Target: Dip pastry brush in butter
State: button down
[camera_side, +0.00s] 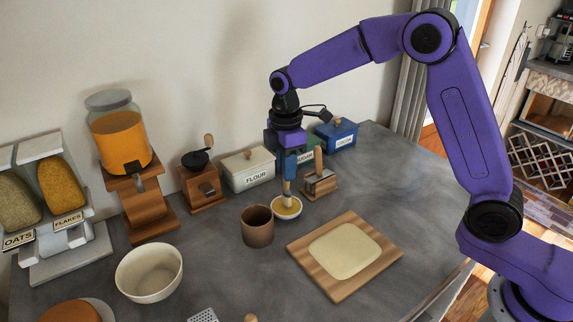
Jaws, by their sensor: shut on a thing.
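My gripper (290,170) points straight down near the middle of the counter and is shut on the pastry brush (288,188). The brush hangs upright, with its wooden handle in the jaws and its pale bristle end low. A small white bowl of yellow butter (287,210) is directly under the brush. The brush's lower end overlaps the inside of the bowl; I cannot tell whether the bristles touch the butter.
A brown cup (257,228) stands close left of the bowl, and a wooden block with a handle (319,183) close right. Canisters, including the flour one (248,171), line the wall. A board (300,252) with flat dough (344,251) lies in front. A cream bowl (149,273) stands left.

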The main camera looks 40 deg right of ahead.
jog(key=shift+f, duration=0.45)
dwell(1.1)
jog(key=shift+r, duration=0.1)
jog(key=shift+r, duration=3.5)
jog(key=s+d+m, duration=0.3)
jog(key=d+m, duration=0.5)
jog(key=m, duration=0.1)
jog(key=s+d+m, duration=0.4)
jog(key=d+m, duration=0.5)
jog(key=m, duration=0.1)
jog(key=shift+f+m, duration=0.3)
jog(key=shift+f, duration=0.1)
